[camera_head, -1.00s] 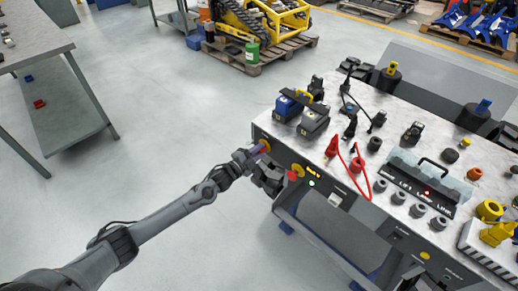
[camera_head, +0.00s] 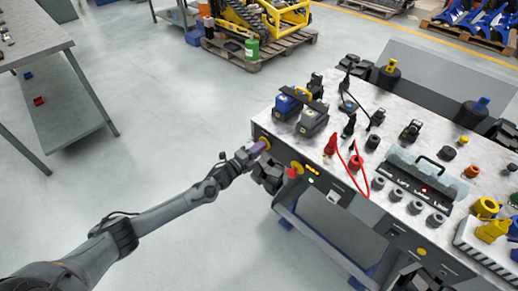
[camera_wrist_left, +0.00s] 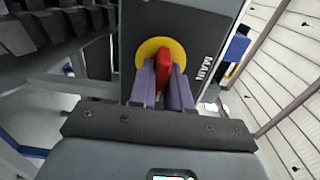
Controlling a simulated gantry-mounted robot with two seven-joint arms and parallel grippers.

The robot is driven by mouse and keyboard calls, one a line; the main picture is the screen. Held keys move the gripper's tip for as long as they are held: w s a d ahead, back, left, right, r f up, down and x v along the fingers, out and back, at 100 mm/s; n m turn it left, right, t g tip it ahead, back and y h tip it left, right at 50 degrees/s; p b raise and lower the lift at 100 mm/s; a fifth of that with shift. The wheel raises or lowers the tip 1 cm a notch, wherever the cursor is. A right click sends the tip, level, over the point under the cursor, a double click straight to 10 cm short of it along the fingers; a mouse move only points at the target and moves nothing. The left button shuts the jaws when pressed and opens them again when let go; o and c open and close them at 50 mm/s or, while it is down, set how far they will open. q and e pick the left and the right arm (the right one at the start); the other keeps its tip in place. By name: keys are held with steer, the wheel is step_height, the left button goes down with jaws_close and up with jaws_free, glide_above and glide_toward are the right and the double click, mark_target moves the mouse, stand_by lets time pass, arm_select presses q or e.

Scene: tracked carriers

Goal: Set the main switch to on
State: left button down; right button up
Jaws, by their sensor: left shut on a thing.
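The main switch is a red handle (camera_wrist_left: 163,68) on a round yellow plate (camera_wrist_left: 148,48), with the word MAIN beside it in the left wrist view. It sits on the dark front panel of the bench, near its left end in the head view. My left gripper (camera_head: 259,147) is at the switch, and its purple fingers (camera_wrist_left: 162,84) are shut on the red handle, one on each side. In the wrist view the handle lies nearly in line with the fingers. The fingers hide part of it. My right gripper is not seen.
The bench top (camera_head: 333,117) carries blue and grey blocks, a red cable and several knobs. Open floor (camera_head: 180,110) lies to the left.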

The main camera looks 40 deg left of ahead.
arm_select(q)
steer(key=c, duration=1.2)
jaws_free()
steer(key=shift+o, duration=0.2)
steer(key=shift+s, duration=0.1)
steer(key=s+a+p, duration=0.1)
steer(key=s+p, duration=0.2)
steer(key=s, duration=0.7)
steer(key=shift+s+p, duration=0.3)
steer(key=shift+p, duration=0.1)
steer(key=shift+a, duration=0.1)
